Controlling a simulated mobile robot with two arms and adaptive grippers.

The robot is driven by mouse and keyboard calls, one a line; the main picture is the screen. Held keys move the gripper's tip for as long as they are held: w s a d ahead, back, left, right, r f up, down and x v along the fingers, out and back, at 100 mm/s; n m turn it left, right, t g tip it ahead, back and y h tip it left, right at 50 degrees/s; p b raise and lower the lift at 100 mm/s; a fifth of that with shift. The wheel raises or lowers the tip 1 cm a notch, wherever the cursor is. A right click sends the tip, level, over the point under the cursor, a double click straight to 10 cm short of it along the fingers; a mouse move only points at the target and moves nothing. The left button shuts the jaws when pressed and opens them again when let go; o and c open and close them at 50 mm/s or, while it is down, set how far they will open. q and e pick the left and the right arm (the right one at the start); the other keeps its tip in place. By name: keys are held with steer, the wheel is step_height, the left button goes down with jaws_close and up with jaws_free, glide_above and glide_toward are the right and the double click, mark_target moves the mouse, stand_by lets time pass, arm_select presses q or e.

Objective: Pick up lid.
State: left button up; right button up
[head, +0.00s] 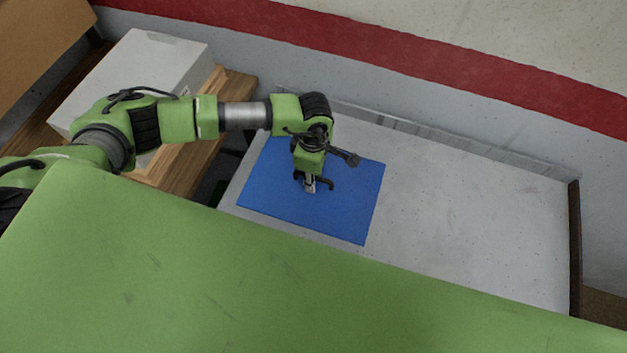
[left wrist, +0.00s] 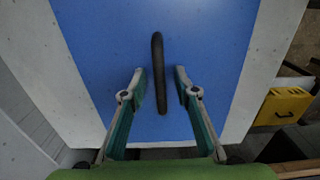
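A narrow dark bar (left wrist: 158,70), which may be the lid seen edge-on or its handle, is on the blue mat in the left wrist view. My left gripper (left wrist: 160,85) is open, with one finger on each side of the bar and a gap on both sides. In the head view my left gripper (head: 312,182) points down over the blue mat (head: 355,205). A small light-grey piece shows between its fingers there, and I cannot tell if it is the lid. My right gripper is not in view.
The mat lies on a pale grey table (head: 470,210) with a low rim at the back. The table right of the mat is clear. A white box (head: 150,65) sits on wood at the left. A yellow case (left wrist: 285,105) shows at the right in the wrist view.

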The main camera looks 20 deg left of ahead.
arm_select(q)
jaws_close()
steer(key=shift+r, duration=0.1)
